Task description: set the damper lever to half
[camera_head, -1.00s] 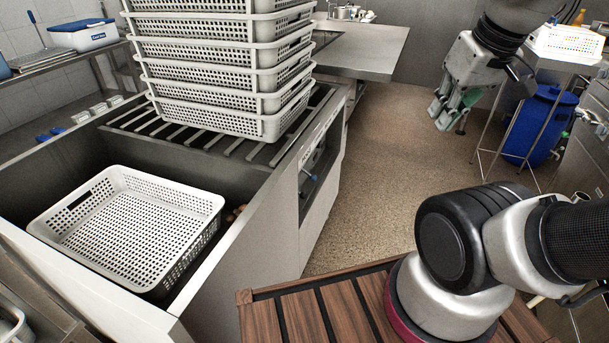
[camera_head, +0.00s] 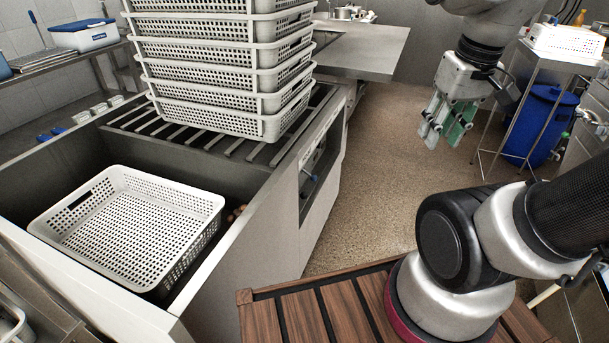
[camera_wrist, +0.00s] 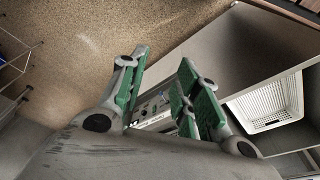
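My gripper (camera_head: 444,137), with green finger pads, hangs in the air to the right of the steel unit, apart from it. In the wrist view the fingers (camera_wrist: 163,66) stand apart with nothing between them, so it is open. What looks like the damper lever, a small blue-tipped handle (camera_head: 313,177), is on the recessed panel in the unit's right side. Its exact setting is too small to read. In the wrist view, part of the panel (camera_wrist: 153,107) shows between the fingers, partly hidden by them.
A white perforated basket (camera_head: 135,225) sits in the unit's open well. Stacked baskets (camera_head: 225,85) stand on the slatted rack (camera_head: 180,130). A steel table (camera_head: 360,50) is behind. A blue drum (camera_head: 540,125) stands under a stand at right. The floor (camera_head: 390,180) between is clear.

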